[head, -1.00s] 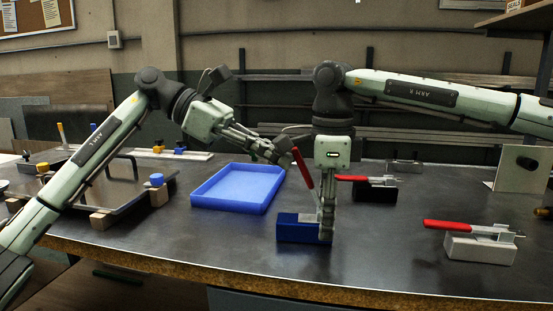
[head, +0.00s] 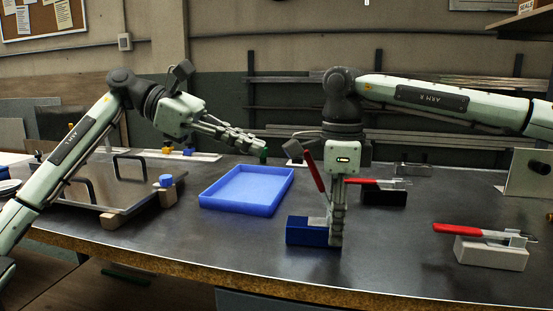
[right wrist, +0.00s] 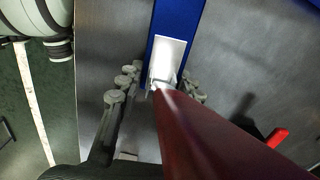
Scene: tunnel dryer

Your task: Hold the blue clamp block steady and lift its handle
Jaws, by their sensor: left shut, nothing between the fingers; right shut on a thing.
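The blue clamp block (head: 304,232) sits on the dark bench, with its red handle (head: 314,172) raised, steep and leaning a little left. My right gripper (head: 336,238) points down at the block's right end and is shut on it. In the right wrist view, its fingers (right wrist: 160,88) lie on either side of the block (right wrist: 180,14), and the dark red handle (right wrist: 205,135) rises close to the camera. My left gripper (head: 260,149) is shut and empty, left of the handle and apart from it, above the blue tray's far right corner.
A blue tray (head: 208,201) lies left of the block. A black clamp block (head: 383,197) with a lowered red handle stands behind right, and a white one (head: 491,254) at the right. A metal plate on wooden blocks (head: 109,220) is at the left. The bench front is clear.

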